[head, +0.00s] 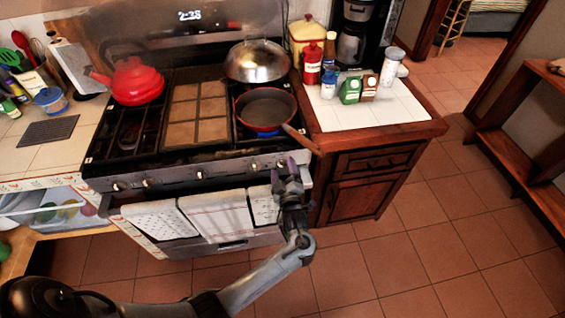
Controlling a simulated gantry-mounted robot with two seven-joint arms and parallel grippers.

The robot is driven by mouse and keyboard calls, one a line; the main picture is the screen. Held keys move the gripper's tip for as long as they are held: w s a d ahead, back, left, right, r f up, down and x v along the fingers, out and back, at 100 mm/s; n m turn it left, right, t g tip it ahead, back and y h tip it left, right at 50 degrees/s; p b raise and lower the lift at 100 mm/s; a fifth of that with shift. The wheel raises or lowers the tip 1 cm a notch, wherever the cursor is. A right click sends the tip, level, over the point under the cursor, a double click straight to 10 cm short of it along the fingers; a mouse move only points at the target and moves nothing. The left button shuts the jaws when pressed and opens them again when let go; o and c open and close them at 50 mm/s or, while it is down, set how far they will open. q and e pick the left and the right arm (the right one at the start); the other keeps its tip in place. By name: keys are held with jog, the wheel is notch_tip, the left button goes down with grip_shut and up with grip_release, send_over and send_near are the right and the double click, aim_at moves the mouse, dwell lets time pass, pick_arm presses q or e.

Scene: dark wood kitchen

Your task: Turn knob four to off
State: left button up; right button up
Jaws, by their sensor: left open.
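The stove's front panel (175,178) carries a row of small knobs. One knob (253,167) is right of centre on the panel, and another (280,164) is at the right end, close to my gripper. No numbers can be read, so I cannot tell which is knob four or how it is turned. My left gripper (287,168) is open in front of the panel's right end, with its fingers pointing up toward the panel. Contact with a knob cannot be made out. The fingers partly cover the right end of the panel. My right gripper is not in view.
A red pan (265,108) sits on the front right burner, blue showing beneath it; its handle (303,140) sticks out over the right front edge. A lidded metal wok (257,62) is behind it. A red kettle (134,80) is at back left. Towels (215,212) hang below the panel.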

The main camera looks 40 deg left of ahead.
pick_arm(q)
jog(key=shift+w+a, duration=0.45)
jog(key=shift+a, duration=0.1)
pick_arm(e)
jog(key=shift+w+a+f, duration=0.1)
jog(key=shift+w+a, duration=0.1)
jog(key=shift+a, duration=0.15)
pick_arm(q)
jog(key=shift+s+d+f, duration=0.1)
jog(key=shift+c, duration=1.1)
jog(key=c, duration=0.8)
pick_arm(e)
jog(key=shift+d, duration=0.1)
